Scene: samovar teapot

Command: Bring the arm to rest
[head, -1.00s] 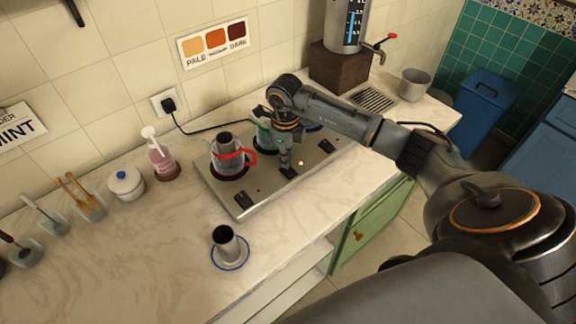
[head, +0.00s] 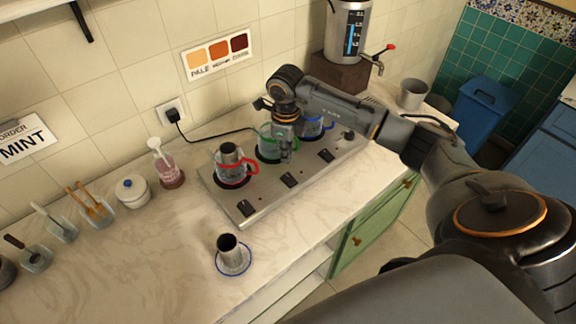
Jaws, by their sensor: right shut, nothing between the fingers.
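My right gripper (head: 285,150) hangs pointing down over the steel hotplate (head: 262,206), in front of the green-handled glass pot (head: 266,148). It is shut and holds nothing. The wrist and fingers partly hide that pot; whether they touch it I cannot tell. The red-handled glass pot (head: 228,172) stands on the left burner, with a dark-topped metal cylinder in its mouth. The blue-handled pot (head: 313,130) stands on the right burner, partly hidden by my right arm. My left gripper is not in view.
A metal cup on a blue-rimmed saucer (head: 219,270) stands on the front counter. A pink bottle (head: 163,165), white jar (head: 132,191) and glass tool holders line the left. The samovar (head: 346,30) stands on a brown block, with a grey pot (head: 412,95) to its right. The front-left marble is clear.

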